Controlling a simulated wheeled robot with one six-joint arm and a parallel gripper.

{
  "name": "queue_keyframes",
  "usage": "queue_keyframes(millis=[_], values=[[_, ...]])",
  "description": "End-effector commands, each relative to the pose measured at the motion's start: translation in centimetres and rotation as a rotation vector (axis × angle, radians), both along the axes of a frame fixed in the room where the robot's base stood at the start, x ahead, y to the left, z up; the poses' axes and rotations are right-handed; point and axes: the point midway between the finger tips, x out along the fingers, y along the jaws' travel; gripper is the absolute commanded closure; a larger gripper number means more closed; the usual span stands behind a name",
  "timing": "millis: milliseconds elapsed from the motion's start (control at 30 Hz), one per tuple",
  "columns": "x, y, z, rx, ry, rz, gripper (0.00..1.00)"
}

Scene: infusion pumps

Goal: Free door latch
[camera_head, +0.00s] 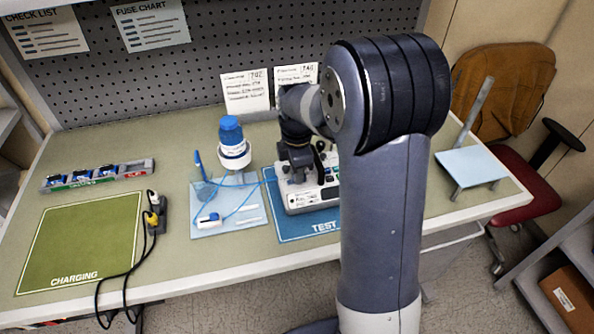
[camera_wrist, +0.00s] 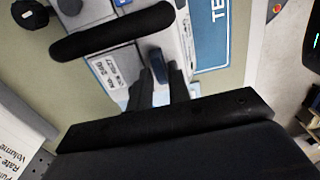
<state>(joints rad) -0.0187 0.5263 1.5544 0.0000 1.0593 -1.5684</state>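The infusion pump (camera_head: 309,198) is a light grey case on the blue TEST mat, partly hidden under my arm in the head view. In the wrist view the pump (camera_wrist: 105,72) shows a long black handle (camera_wrist: 112,32) and a label. A small dark lever (camera_wrist: 158,66), which looks like the door latch, stands on its face. My gripper (camera_wrist: 161,76) is at the pump, with its two grey fingers on either side of the lever's near end. A narrow gap shows between the fingers. Whether they touch the lever is not clear. My gripper (camera_head: 297,150) is mostly dark and small in the head view.
A small light stand (camera_head: 470,165) is at the right. Pegboard closes off the back.

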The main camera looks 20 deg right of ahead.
Motion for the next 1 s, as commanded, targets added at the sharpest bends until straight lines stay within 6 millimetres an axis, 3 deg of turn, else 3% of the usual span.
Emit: queue_keyframes(millis=[167,467,1000], values=[[0.0,0.0,0.0,0.000,0.001,-0.001,0.68],[0.0,0.0,0.4,0.000,-0.001,-0.001,0.68],[0.0,0.0,9.6,0.000,-0.002,-0.001,0.68]])
